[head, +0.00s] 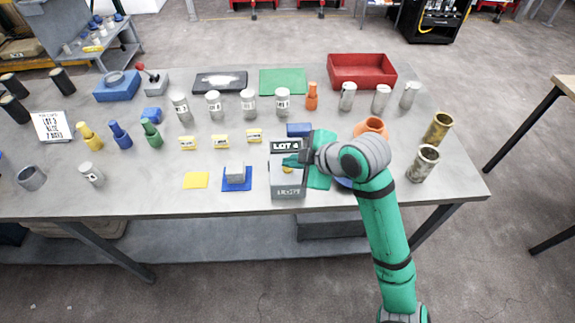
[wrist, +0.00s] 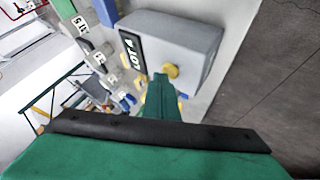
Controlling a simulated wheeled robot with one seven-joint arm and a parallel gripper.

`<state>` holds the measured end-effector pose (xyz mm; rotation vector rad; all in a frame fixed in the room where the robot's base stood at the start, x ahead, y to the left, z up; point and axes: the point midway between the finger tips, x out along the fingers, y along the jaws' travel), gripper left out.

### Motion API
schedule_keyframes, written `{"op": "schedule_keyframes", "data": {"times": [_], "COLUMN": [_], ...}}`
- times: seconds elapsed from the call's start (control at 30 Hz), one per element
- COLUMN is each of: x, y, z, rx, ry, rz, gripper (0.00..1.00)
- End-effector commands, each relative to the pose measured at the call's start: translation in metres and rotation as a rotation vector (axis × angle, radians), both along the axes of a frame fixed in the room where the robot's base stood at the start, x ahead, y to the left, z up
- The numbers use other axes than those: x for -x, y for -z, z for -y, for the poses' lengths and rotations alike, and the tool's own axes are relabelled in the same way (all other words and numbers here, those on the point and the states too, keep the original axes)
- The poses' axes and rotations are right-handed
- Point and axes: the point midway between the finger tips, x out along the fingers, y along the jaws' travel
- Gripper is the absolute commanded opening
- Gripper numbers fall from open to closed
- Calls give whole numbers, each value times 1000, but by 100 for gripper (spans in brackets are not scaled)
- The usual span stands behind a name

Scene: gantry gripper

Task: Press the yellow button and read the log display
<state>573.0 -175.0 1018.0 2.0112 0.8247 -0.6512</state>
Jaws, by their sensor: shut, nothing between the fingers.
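A grey box (head: 288,188) stands near the front edge of the table. Its dark display (head: 286,146) reads "LOT 4" in white; the display (wrist: 132,52) also reads so in the wrist view. The yellow button (head: 288,170) is on the box's upper face, partly covered by my gripper in the head view. In the wrist view the round yellow button (wrist: 172,71) shows just beyond my fingertips. My green gripper (head: 293,161) is shut and empty, its tips right at the button. I cannot tell whether they touch it.
A blue plate with a grey block (head: 236,172) and a yellow square (head: 195,180) lie left of the box. An orange ring-like pot (head: 373,126) and metal cylinders (head: 424,163) stand to the right. A red tray (head: 361,72) is at the back. Several labelled canisters stand behind.

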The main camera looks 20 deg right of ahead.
Motion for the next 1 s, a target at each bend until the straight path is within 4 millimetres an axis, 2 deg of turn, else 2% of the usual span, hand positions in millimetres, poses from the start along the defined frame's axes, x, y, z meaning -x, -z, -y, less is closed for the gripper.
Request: {"op": "schedule_keyframes", "data": {"times": [0.37,0.8,1.0], "x": [0,1,1], "y": [0,-17,-18], "z": [0,0,1], "rx": [1,1,0], "ry": [0,0,1], "rz": [-1,0,-1], "gripper": [0,0,0]}}
